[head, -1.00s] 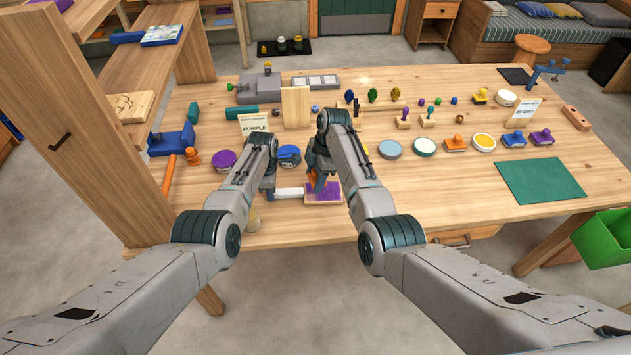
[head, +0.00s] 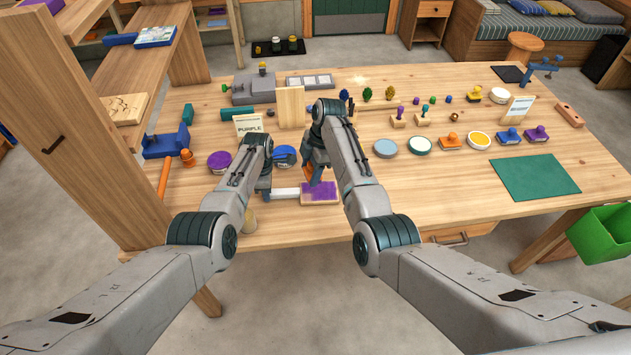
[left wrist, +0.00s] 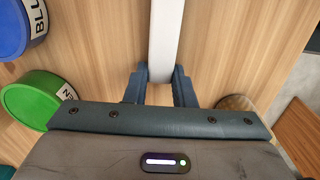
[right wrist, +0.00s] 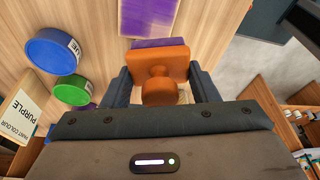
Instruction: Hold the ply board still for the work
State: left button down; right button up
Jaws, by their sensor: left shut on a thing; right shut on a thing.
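The ply board (head: 334,200) lies flat near the table's front edge, with purple paint over most of its top. It also shows in the right wrist view (right wrist: 148,18). My left gripper (head: 266,193) is shut on a white bar (head: 285,193) left of the board. In the left wrist view the bar (left wrist: 164,45) runs between the fingers. The bar's right end appears to meet the board's left edge. My right gripper (right wrist: 158,92) is shut on an orange block with a knob (right wrist: 160,68) and a purple-stained edge, at the board's far side. I cannot tell whether it touches the board.
A purple tin (head: 219,162) and a blue tin (head: 285,156) stand behind my left arm. A green tin (left wrist: 32,98) shows in the left wrist view. Stamps and round pads, such as a yellow one (head: 479,140), stand at right. A green mat (head: 534,177) lies clear.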

jog(key=shift+s, duration=0.2)
jog(key=shift+f, duration=4.05)
jog(key=shift+c, duration=0.3)
jog(key=shift+d, duration=1.4)
jog(key=shift+a, duration=1.6)
jog(key=shift+s+a+r+v, duration=0.1)
jog(key=shift+a+v, duration=0.2)
jog(key=shift+v, duration=1)
jog(key=shift+s+a+r+v, duration=0.15)
jog(key=shift+a+v, duration=0.15)
jog(key=shift+v, duration=1)
jog(key=shift+s+a+v, duration=0.1)
jog(key=shift+a+v, duration=0.15)
jog(key=shift+v, duration=1.1)
